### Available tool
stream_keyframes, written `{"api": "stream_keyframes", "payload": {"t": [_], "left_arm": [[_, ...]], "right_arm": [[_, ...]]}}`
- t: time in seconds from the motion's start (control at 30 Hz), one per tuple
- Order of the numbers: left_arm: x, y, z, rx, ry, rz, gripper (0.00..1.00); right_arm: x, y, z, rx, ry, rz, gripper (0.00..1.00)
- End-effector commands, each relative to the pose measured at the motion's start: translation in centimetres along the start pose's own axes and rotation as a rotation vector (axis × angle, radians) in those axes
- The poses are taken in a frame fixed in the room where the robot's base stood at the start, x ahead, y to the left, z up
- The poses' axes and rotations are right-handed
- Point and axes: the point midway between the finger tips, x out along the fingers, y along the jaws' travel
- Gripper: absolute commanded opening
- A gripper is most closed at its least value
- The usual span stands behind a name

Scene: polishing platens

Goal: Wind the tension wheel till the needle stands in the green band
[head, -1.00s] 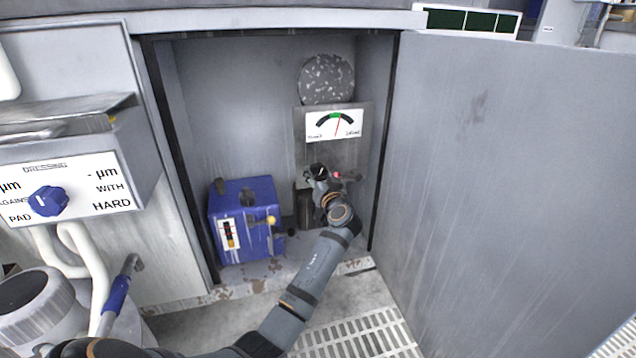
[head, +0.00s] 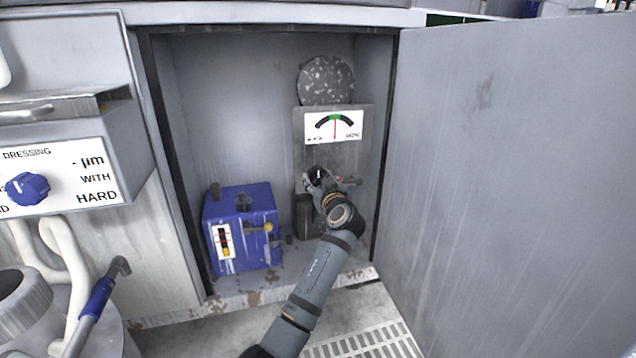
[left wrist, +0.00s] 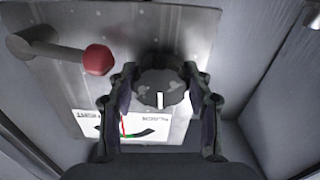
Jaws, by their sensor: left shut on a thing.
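The tension wheel (left wrist: 162,90) is a dark, lobed knob with a white mark, on a grey metal panel inside the open cabinet. In the head view, it (head: 317,174) is partly covered by my left gripper (head: 322,180). In the left wrist view, the fingers of my left gripper (left wrist: 160,84) are shut on the wheel, one on each side. The gauge (head: 347,125) is a white plate above the wheel with a dark arc and a green band. Its red needle (head: 335,129) stands nearly upright, pointing at the green band. My right gripper is not in view.
A red-knobbed lever (left wrist: 98,59) stands out close beside the wheel. A blue box (head: 240,228) stands on the cabinet floor at left. A speckled disc (head: 326,80) is above the gauge. The open door (head: 510,180) bounds the right side.

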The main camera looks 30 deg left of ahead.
Motion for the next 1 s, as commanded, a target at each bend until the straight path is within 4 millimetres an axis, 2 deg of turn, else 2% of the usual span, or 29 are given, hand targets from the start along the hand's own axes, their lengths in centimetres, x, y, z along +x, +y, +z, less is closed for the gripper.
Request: {"api": "stream_keyframes", "payload": {"t": [0.4, 0.43, 0.5, 0.8, 0.87, 1.0], "left_arm": [[0.0, 0.0, 0.1, -0.006, -0.003, 0.0, 0.19], [0.0, 0.0, 0.1, -0.006, -0.004, 0.0, 0.53], [0.0, 0.0, 0.1, -0.005, -0.003, 0.0, 0.61], [-0.2, 0.0, 0.1, -0.006, -0.002, 0.0, 0.61], [-0.8, 0.1, 0.1, -0.007, -0.002, 0.002, 0.61], [-3.5, 0.1, 0.3, -0.008, -0.006, 0.002, 0.61]], "right_arm": [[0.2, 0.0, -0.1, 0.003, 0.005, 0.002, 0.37], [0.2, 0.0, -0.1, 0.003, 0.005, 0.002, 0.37], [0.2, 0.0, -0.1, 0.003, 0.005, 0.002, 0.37], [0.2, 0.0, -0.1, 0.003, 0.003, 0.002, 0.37], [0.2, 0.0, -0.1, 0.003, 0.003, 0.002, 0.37], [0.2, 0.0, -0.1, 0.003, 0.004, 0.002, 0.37]]}}
